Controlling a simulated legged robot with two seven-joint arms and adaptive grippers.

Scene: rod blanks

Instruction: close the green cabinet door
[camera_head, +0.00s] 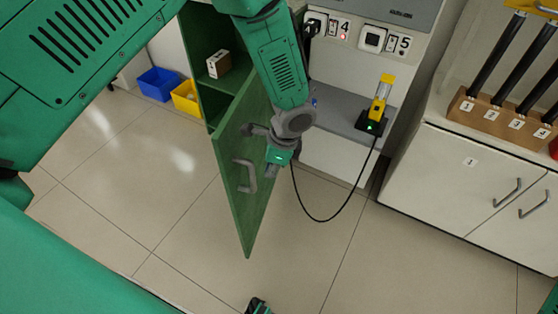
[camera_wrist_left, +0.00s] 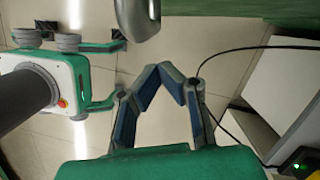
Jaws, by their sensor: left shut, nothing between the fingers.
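The green cabinet door (camera_head: 230,150) stands ajar, swung out from the green cabinet (camera_head: 196,45), whose shelf shows inside. Its grey handle (camera_head: 244,176) is on the face toward the head camera. My left gripper (camera_head: 270,173) is over the right part of the door, right of the handle; I cannot tell whether it touches. In the wrist view the left gripper's fingers (camera_wrist_left: 166,68) meet at the tips with nothing between. A strip of the green door (camera_wrist_left: 240,8) crosses the top there, with a grey handle end (camera_wrist_left: 138,18) beside it.
A small box (camera_head: 218,64) stands on the cabinet shelf. Blue (camera_head: 158,84) and yellow (camera_head: 186,98) bins are on the floor to the left. A black cable (camera_head: 335,214) hangs right of my left gripper from a yellow device (camera_head: 380,97). Floor in front is clear.

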